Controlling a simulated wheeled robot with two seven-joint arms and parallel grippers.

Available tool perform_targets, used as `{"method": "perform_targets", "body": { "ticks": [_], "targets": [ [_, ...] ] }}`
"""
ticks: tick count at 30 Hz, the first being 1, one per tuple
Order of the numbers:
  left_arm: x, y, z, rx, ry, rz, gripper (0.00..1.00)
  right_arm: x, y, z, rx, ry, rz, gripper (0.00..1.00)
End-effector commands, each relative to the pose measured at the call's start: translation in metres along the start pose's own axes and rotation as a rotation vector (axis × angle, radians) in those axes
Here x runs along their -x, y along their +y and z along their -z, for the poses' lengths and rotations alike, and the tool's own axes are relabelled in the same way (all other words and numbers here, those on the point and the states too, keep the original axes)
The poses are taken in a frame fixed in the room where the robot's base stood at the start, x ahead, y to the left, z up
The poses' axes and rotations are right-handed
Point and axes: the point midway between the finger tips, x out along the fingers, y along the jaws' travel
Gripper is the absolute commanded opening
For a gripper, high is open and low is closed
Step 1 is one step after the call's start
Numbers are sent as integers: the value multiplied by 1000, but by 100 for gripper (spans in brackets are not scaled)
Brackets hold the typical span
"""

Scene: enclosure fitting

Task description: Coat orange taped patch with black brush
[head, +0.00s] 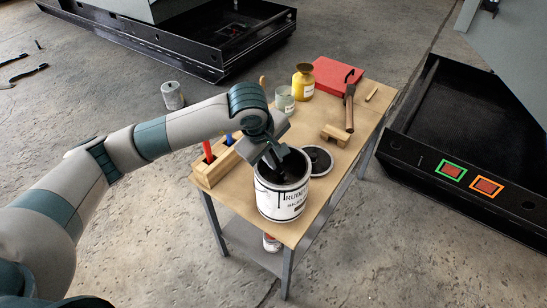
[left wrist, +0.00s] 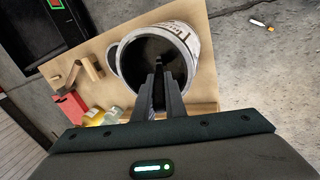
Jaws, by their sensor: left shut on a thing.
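My left gripper (head: 273,156) is over the mouth of the white paint can (head: 284,200) on the workbench. In the left wrist view its fingers (left wrist: 160,92) are shut on a dark, thin thing, apparently the black brush (left wrist: 159,70), which points into the can (left wrist: 190,42). The brush's lower end cannot be made out against the can's dark inside. The orange taped patch (head: 487,187), a reddish square framed in orange tape, is on the black tray's edge at the right, well away from the gripper. A green taped patch (head: 452,170) is beside it on its left. My right gripper is not in view.
The bench (head: 345,155) also bears a lid (head: 317,160), a wooden block (head: 335,136), a hammer (head: 349,110), a yellow bottle (head: 303,82), a glass jar (head: 285,102), a red case (head: 335,77) and a wooden holder (head: 214,168) with red and blue handles. Open floor separates bench and black tray (head: 470,125).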

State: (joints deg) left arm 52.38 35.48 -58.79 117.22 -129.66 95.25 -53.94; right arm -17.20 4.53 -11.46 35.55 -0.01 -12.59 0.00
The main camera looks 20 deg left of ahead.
Motion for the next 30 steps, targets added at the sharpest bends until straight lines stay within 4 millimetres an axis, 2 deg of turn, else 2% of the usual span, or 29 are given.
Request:
{"method": "perform_targets", "body": {
  "ticks": [30],
  "targets": [
    [-8, -3, 0, 0, 0, 0, 0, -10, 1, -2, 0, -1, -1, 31]
  ]
}}
